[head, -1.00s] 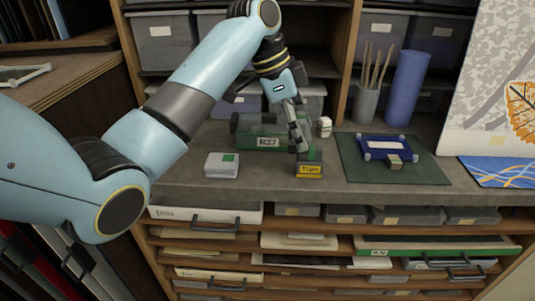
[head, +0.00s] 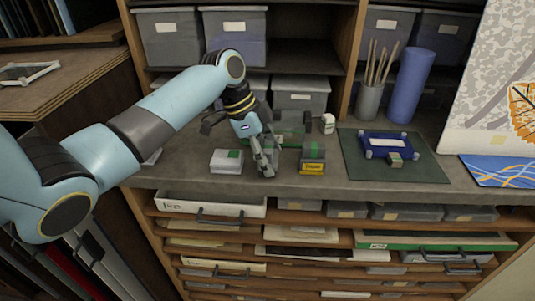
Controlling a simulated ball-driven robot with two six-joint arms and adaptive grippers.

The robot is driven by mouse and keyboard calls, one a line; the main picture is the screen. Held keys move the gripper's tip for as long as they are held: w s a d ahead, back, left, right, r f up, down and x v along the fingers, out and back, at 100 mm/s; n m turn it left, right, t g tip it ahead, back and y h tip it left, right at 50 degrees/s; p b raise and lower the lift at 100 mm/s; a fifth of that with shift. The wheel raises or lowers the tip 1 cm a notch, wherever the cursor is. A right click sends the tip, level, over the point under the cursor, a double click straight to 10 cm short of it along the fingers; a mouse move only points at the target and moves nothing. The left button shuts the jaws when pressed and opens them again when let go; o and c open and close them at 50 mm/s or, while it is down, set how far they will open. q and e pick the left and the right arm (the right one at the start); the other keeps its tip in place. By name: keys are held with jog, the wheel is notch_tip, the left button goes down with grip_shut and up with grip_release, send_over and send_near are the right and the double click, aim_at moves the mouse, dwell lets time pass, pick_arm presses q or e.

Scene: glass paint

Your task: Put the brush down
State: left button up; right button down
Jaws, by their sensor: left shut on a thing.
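Several brushes (head: 375,62) stand upright in a grey cup (head: 368,101) at the back. My right gripper is not in view.
A green container (head: 290,139) is partly hidden behind my left gripper. A small white block (head: 327,123) stands behind the yellow-labelled box. A blue frame (head: 388,144) lies on a dark green mat (head: 352,160) at right. A blue roll (head: 410,88) stands behind. Drawers lie below the worktop edge.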

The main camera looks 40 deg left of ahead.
pick_arm(q)
jog(key=shift+f, duration=0.15)
jog(key=o, duration=0.7)
jog(key=shift+o, duration=1.7)
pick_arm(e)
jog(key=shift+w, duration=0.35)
pick_arm(q)
jog(key=b+v, duration=0.2)
jog(key=v, duration=1)
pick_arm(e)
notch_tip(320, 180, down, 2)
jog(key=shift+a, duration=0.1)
pick_arm(q)
jog(key=shift+d, duration=0.1)
